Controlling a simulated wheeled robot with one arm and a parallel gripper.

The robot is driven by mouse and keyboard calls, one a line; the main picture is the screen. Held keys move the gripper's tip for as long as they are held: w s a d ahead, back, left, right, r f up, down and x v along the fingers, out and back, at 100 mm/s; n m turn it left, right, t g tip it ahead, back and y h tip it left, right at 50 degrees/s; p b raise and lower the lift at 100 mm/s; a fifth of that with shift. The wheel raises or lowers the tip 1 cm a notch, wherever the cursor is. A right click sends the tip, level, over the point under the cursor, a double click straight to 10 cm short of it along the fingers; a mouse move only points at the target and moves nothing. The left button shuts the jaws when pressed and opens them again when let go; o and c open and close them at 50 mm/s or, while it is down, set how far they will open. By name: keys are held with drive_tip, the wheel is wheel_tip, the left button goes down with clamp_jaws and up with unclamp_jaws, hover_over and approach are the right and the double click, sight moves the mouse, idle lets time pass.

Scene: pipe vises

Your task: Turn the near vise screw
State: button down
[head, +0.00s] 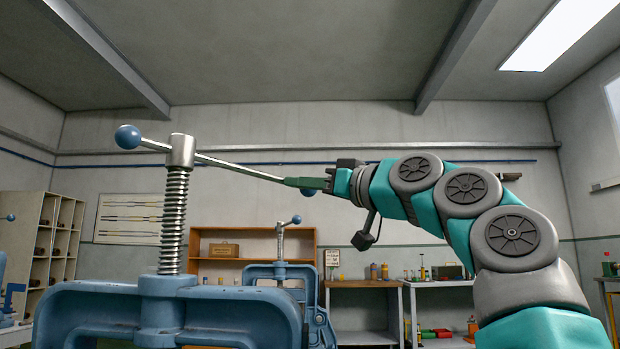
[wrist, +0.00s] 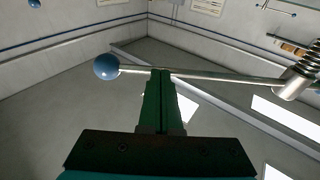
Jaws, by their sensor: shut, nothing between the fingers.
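The near vise (head: 235,305) is blue, with an upright silver screw (head: 174,220). A steel bar handle (head: 235,168) passes through the screw head and slopes down to the right. One blue ball end (head: 128,137) is at upper left; the other (head: 308,192) is partly hidden by my fingers. My gripper (head: 288,182) is at the bar's right end, green fingers shut and empty. In the wrist view its closed fingertips (wrist: 160,72) meet the bar (wrist: 215,77) close to the blue ball (wrist: 106,66). I cannot tell if they touch it. The screw also shows there (wrist: 312,65).
A second blue vise (head: 282,272) with its own bar stands behind the near one. Another vise (head: 8,290) is at the left edge. Shelves (head: 252,240) and workbenches (head: 365,284) line the back wall. The air around the bar looks clear.

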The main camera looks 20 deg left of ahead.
drive_tip(key=shift+w+f+p+x, duration=0.1)
drive_tip(key=shift+f+p+x, duration=0.2)
drive_tip(key=shift+x, duration=0.65)
drive_tip(key=shift+w+f+p+x, duration=0.1)
drive_tip(key=shift+p+x, duration=0.3)
drive_tip(key=shift+x, duration=0.55)
drive_tip(key=shift+d, duration=0.1)
